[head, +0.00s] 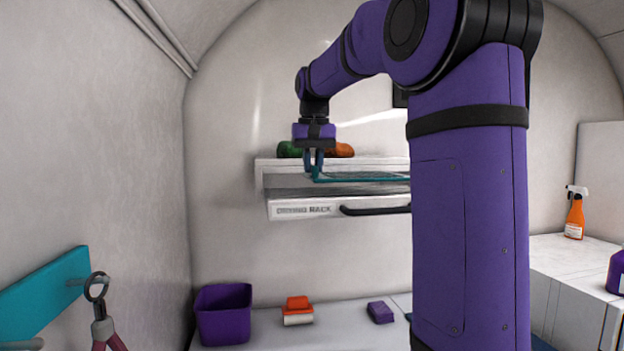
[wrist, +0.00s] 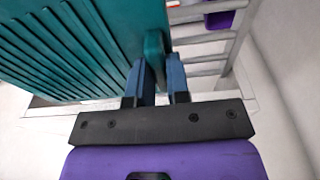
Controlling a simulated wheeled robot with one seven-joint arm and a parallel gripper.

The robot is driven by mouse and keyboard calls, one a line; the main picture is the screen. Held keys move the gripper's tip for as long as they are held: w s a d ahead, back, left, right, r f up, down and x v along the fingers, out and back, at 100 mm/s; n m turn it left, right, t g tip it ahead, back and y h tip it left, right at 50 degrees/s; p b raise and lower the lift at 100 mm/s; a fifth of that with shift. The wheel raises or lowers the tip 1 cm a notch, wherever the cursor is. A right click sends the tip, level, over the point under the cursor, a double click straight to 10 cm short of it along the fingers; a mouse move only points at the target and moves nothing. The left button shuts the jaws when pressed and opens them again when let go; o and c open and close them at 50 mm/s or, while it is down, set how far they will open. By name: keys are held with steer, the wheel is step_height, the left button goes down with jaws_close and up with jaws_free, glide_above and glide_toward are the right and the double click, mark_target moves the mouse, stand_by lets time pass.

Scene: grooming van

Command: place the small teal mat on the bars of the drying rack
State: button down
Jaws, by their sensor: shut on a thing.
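The small teal mat (wrist: 75,45) fills the upper left of the wrist view, with ridges on its face. In the head view it shows as a thin, flat teal strip (head: 365,177) at the drying rack, partly behind my arm. My gripper (head: 314,172) is shut on the mat's edge tab; its blue fingers also show in the wrist view (wrist: 160,82). The drying rack (head: 300,209) is a pale labelled unit on the back wall with a black handle. Its grey bars (wrist: 205,50) show right of the mat. I cannot tell whether the mat touches the bars.
A green item (head: 289,149) and an orange-brown item (head: 340,150) are at the rack's back. Below, a purple bin (head: 223,315), an orange-and-white item (head: 298,309) and a purple block (head: 380,312) stand on a white surface. An orange spray bottle (head: 575,214) stands at the right.

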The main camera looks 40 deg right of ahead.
steer(key=shift+w+f, duration=0.25)
steer(key=shift+f, duration=1.55)
steer(key=shift+f, duration=0.1)
steer(key=c, duration=1.1)
jaws_free()
steer(key=r, duration=0.4)
steer(key=s+r, duration=0.1)
steer(key=r, duration=0.3)
steer(key=a+r, duration=0.1)
steer(key=r, duration=0.3)
steer(key=shift+s, duration=0.3)
steer(key=n, duration=0.1)
glide_toward(312, 178)
steer(key=w+a+f, duration=0.1)
steer(key=a, duration=0.2)
steer(key=s+a+f+n+t, duration=0.3)
steer(key=s+a+f+n, duration=0.1)
steer(key=s+a+f, duration=0.75)
steer(key=s+a+f+n+t+y, duration=0.1)
steer(key=s+a+f, duration=0.1)
steer(key=s+f, duration=0.5)
step_height(312, 178, down, 3)
steer(key=shift+s+f, duration=0.2)
